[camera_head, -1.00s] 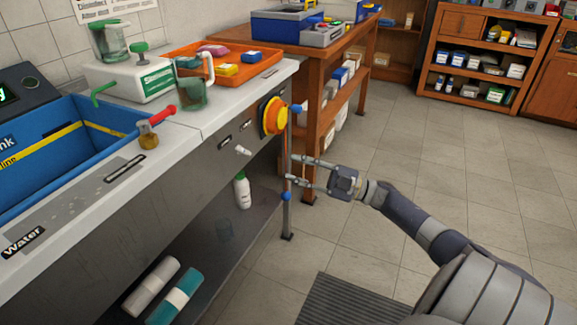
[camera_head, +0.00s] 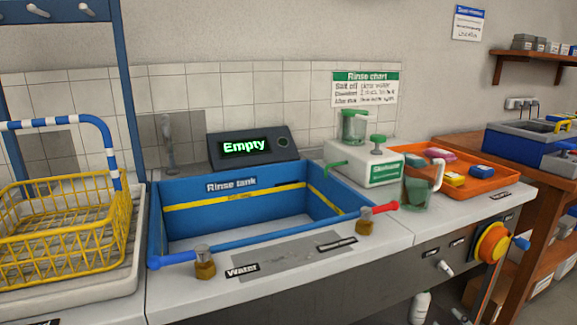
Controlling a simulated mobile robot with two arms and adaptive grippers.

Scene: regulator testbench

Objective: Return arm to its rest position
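Neither of my arms nor grippers shows in the current head view. The testbench fills the lower part of the picture. Its blue rinse tank (camera_head: 235,215) sits in the middle, and the display (camera_head: 253,148) behind it reads "Empty". A blue lever (camera_head: 172,260) is at the tank's front left corner and a red lever (camera_head: 379,209) at its front right. The orange and yellow round knob (camera_head: 492,242) is on the bench's front face at the right, with nothing of mine seen at it.
A white dispenser (camera_head: 365,163), a green-tinted jug (camera_head: 419,190) and an orange tray (camera_head: 480,183) stand on the right of the counter. A wooden table (camera_head: 545,180) is beyond.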

